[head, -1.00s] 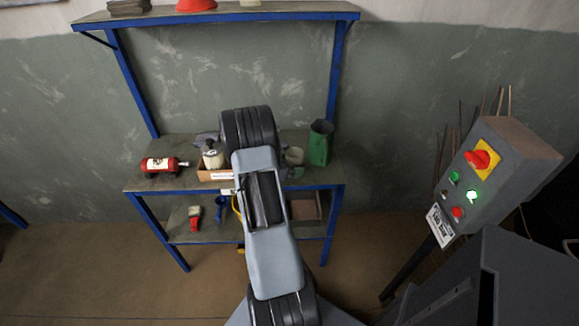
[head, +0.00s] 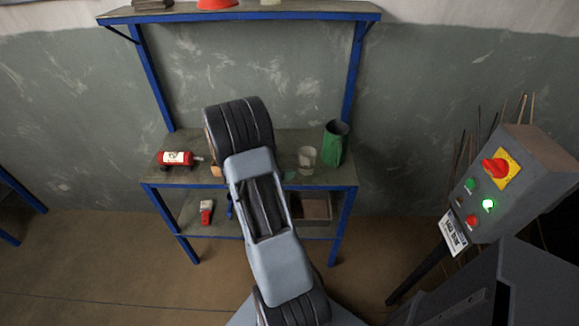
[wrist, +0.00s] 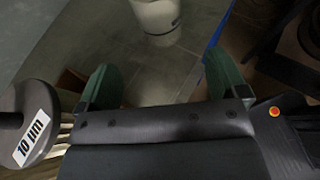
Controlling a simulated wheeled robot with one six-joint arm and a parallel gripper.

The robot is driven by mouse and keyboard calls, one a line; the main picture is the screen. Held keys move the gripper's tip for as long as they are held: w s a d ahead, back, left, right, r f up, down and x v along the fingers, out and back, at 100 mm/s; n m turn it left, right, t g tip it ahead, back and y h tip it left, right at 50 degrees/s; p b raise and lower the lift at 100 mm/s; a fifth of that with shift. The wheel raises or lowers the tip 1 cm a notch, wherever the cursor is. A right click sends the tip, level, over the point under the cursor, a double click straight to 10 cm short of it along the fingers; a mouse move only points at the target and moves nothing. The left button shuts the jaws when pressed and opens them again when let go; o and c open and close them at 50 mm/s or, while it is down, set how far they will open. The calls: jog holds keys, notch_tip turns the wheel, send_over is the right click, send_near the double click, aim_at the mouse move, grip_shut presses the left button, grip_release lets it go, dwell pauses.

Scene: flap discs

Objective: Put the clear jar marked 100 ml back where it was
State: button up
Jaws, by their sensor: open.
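A clear jar (head: 307,160) stands upright on the shelf's main board, left of the green cup, in the head view. A pale, see-through jar, apparently the same one, shows at the top edge of the wrist view (wrist: 157,16), its upper part cut off. A small dark mark is on its side, too small to read. My gripper (wrist: 160,62) is open, with its two green fingers apart and nothing between them. The jar stands beyond the fingertips, apart from them. In the head view my arm hides most of the gripper.
The green cup (head: 335,146) stands close right of the jar. A dark round piece labelled 10 µm (wrist: 30,122) is close left of my gripper. A control box (head: 497,180) stands at the right.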

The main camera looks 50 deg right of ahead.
jog(key=s+a+r+m+t+y, duration=0.1)
jog(key=a+r+m+y, duration=0.3)
jog(key=a, duration=0.7)
jog(key=s+a+r+m+t+y, duration=0.2)
jog(key=a+r+m+t+y, duration=0.1)
jog(key=a, duration=0.9)
jog(key=s+a+r+m+t+y, duration=0.1)
jog(key=a+r+m+t+y, duration=0.2)
jog(key=a+m+y, duration=0.3)
jog(key=a+r+m, duration=0.1)
jog(key=a, duration=0.4)
jog(key=shift+s+a+r, duration=0.35)
jog(key=shift+s, duration=0.05)
